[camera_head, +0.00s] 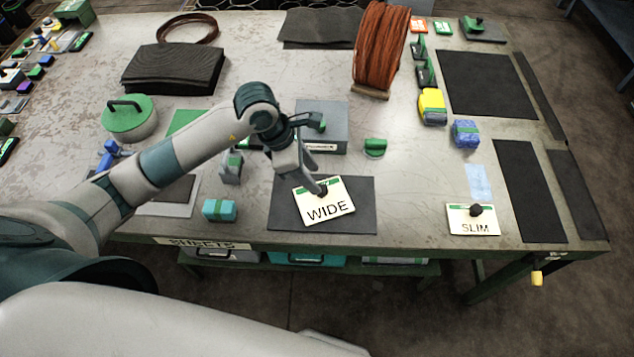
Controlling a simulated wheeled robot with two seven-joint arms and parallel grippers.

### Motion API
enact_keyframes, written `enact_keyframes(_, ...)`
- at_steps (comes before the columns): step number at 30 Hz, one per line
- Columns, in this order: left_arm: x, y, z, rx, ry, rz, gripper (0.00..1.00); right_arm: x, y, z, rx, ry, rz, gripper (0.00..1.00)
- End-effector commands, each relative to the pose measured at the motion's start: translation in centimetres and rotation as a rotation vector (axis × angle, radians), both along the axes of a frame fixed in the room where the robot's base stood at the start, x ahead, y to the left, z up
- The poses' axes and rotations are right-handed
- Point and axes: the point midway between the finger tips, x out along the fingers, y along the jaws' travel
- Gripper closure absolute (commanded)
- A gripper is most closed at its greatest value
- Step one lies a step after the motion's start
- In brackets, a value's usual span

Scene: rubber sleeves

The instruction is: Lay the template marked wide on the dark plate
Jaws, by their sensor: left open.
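The template marked WIDE (326,208) is a cream card with a green strip and a dark knob. It appears to lie flat on the dark plate (288,219), turned a little from the plate's edges, and within its outline. My left gripper (318,178) is open, its fingers at the far edge of the card close to the knob. Whether a finger touches the knob I cannot tell. The template marked SLIM (473,227) lies apart to the right, near the table's front edge. My right gripper is out of view.
A teal block (219,211) lies left of the plate. A grey box (333,133) stands behind it, and a small green piece (375,148) behind to the right. A copper-coloured spool (381,48) stands farther back. Bare table lies between the plate and the SLIM template.

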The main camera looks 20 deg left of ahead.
Motion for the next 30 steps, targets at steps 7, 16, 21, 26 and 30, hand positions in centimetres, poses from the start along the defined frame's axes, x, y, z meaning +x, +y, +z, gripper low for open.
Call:
enact_keyframes(7, -0.6, 1.6, 3.9, 0.002, -0.004, -0.001, 0.58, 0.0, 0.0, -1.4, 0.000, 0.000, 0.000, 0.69)
enact_keyframes(16, -1.1, 2.4, 6.2, 0.000, 0.000, 0.000, 0.58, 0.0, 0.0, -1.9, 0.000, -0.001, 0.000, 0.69)
enact_keyframes(21, -1.1, 2.4, 6.3, 0.001, 0.001, 0.001, 0.58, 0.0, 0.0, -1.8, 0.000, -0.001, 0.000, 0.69)
enact_keyframes(26, -1.1, 2.4, 6.3, 0.001, 0.000, 0.000, 0.58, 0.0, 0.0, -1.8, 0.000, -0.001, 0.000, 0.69)
enact_keyframes(30, -1.1, 2.4, 6.2, 0.001, 0.001, 0.000, 0.58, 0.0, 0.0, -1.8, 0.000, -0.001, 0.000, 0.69)
